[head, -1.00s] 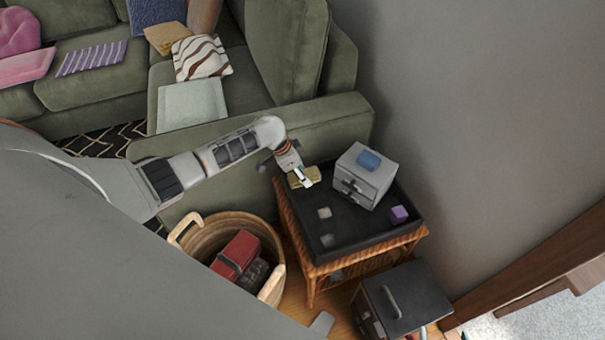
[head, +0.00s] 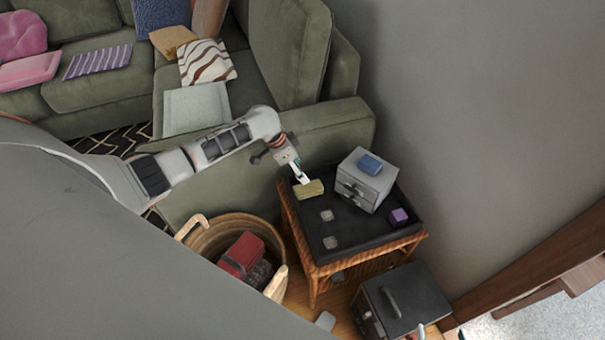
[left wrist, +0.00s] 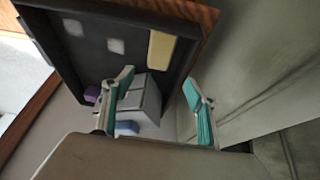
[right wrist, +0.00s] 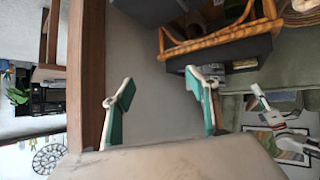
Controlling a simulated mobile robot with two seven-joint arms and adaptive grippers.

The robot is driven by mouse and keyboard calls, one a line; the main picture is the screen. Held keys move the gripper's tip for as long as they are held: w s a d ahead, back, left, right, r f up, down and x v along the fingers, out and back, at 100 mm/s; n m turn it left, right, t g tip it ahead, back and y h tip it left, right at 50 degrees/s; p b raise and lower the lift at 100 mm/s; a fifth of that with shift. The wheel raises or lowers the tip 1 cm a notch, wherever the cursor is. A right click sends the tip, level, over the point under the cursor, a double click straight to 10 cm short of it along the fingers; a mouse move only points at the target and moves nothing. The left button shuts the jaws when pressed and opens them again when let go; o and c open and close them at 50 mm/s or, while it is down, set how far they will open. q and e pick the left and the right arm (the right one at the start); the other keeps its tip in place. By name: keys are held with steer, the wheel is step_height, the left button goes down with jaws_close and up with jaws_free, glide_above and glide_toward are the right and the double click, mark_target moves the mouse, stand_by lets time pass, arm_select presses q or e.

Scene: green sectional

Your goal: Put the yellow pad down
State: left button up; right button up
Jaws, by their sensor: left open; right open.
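The yellow pad (head: 309,190) lies in the black tray (head: 345,236) on the wooden side table, at the end by the sofa arm. It also shows in the left wrist view (left wrist: 162,50), flat near the tray's rim. My left gripper (head: 303,178) is just above the pad in the head view. Its fingers (left wrist: 158,76) are open with nothing between them, and the pad lies beyond the tips. My right gripper (right wrist: 160,75) is open and empty in its own wrist view, facing a grey wall. I cannot make it out in the head view.
A grey drawer box (head: 367,178) with a blue block (head: 370,164) on top stands in the tray. A purple cube (head: 399,215) and two small grey squares lie there too. A basket (head: 208,240), a black cabinet (head: 405,297) and the sofa arm (head: 330,122) crowd the table.

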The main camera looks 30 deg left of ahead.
arm_select(q)
steer(key=p+v, duration=0.1)
steer(key=v, duration=0.4)
steer(key=s+d+f+t, duration=0.1)
steer(key=s+d+f, duration=0.2)
steer(key=s+d, duration=0.1)
steer(key=s+d+f+n+t, duration=0.1)
steer(key=s+d+f, duration=0.2)
steer(key=s+d, duration=0.2)
steer(key=s+d+f+t+h, duration=0.1)
steer(key=s+d+f, duration=0.2)
steer(key=s+d, duration=0.1)
steer(key=shift+s+d, duration=0.2)
steer(key=shift+d, duration=0.35)
steer(key=s+d+r+n+t+y, duration=0.1)
steer(key=s+r+n+t, duration=0.2)
steer(key=s, duration=1.1)
steer(key=shift+r+t, duration=0.6)
steer(key=shift+r, duration=0.6)
steer(key=shift+d, duration=0.15)
